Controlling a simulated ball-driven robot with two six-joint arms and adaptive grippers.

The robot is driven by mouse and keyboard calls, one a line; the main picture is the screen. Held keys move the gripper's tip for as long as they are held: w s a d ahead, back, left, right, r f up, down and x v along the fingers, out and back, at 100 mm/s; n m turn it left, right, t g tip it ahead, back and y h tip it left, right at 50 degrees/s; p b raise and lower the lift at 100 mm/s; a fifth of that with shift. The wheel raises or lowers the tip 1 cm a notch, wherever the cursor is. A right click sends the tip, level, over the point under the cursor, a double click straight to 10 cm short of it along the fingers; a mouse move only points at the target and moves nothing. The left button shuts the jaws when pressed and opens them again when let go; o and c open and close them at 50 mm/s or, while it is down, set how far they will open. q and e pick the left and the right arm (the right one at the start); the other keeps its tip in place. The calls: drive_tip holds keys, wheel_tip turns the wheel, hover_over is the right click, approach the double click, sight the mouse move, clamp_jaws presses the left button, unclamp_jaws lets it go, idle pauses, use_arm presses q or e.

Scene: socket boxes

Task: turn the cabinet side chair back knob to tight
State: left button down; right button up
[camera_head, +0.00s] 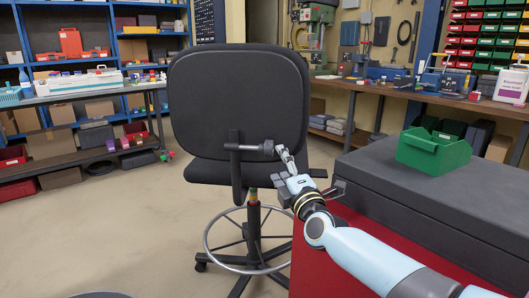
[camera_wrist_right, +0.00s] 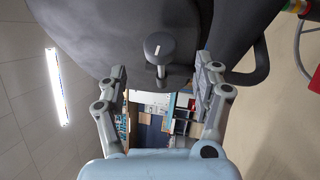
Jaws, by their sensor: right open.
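The black office chair (camera_head: 238,95) stands with its back towards me. A dark chair back knob (camera_head: 268,147) sits on a short horizontal rod low on the backrest, on the side towards the red cabinet (camera_head: 330,245). In the right wrist view the knob (camera_wrist_right: 160,47) is round, with a white line across its face pointing nearly straight up and down. My right gripper (camera_head: 283,160) is open just right of the knob. In the wrist view its fingers (camera_wrist_right: 162,72) are spread either side of the knob, with gaps showing. My left gripper is not in view.
The cabinet's grey top (camera_head: 425,205) lies under and beyond my right arm and bears a green bin (camera_head: 433,151). A foot ring (camera_head: 215,245) circles the chair's column. Workbenches stand along the back. Open floor (camera_head: 110,225) lies left of the chair.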

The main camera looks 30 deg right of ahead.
sight(270, 148)
drive_tip(key=b+x, duration=0.1)
drive_tip(key=x, duration=0.2)
drive_tip(key=b+x, duration=0.2)
drive_tip(key=x, duration=0.2)
drive_tip(key=shift+w+d+f, duration=0.15)
drive_tip(key=shift+w, duration=0.15)
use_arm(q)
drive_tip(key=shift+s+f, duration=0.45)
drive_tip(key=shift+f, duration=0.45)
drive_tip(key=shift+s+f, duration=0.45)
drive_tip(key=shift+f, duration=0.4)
use_arm(e)
drive_tip(key=shift+w+d+r, duration=0.1)
drive_tip(key=shift+w+r, duration=0.2)
drive_tip(key=shift+w, duration=0.15)
drive_tip(key=shift+c, duration=0.2)
